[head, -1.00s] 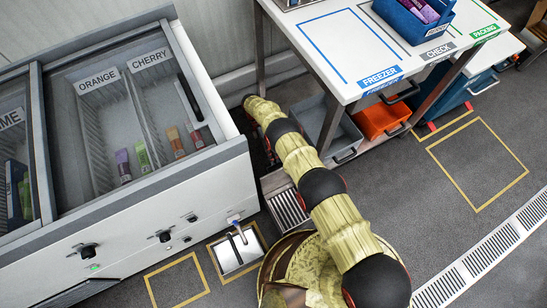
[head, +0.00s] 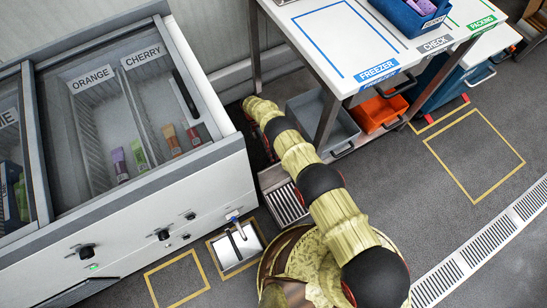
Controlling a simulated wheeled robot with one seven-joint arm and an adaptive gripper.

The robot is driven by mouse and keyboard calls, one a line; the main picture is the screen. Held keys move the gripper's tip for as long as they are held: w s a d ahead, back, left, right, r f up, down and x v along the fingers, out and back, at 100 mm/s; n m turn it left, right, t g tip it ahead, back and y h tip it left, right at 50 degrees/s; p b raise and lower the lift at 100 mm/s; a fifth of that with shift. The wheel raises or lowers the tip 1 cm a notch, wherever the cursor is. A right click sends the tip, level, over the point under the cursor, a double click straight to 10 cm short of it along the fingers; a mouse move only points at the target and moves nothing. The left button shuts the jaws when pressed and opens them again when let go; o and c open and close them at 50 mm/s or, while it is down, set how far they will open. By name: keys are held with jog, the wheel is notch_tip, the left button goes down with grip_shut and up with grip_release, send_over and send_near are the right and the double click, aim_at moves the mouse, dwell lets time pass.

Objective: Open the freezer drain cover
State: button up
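The chest freezer (head: 150,225) stands on the left, with knobs and a small blue-ended fitting (head: 233,218) low on its front right. Below that fitting, a flat metal plate with a raised handle (head: 238,248) lies on the floor inside a yellow outline. A slatted metal grate (head: 286,202) lies to its right, partly hidden by my arm. I cannot tell for certain which is the drain cover. My arm (head: 320,185) reaches up past the grate to the gap between freezer and table, where it bends down. My gripper is hidden there.
A white table (head: 345,25) marked FREEZER and CHECK stands at the upper right, with grey (head: 325,125) and orange (head: 378,113) bins beneath. A metal leg stands close to my arm. Yellow-outlined floor (head: 475,155) at right is clear.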

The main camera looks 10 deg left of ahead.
notch_tip(320, 180, up, 10)
jog(key=shift+f, duration=0.1)
dwell(0.7)
dwell(0.6)
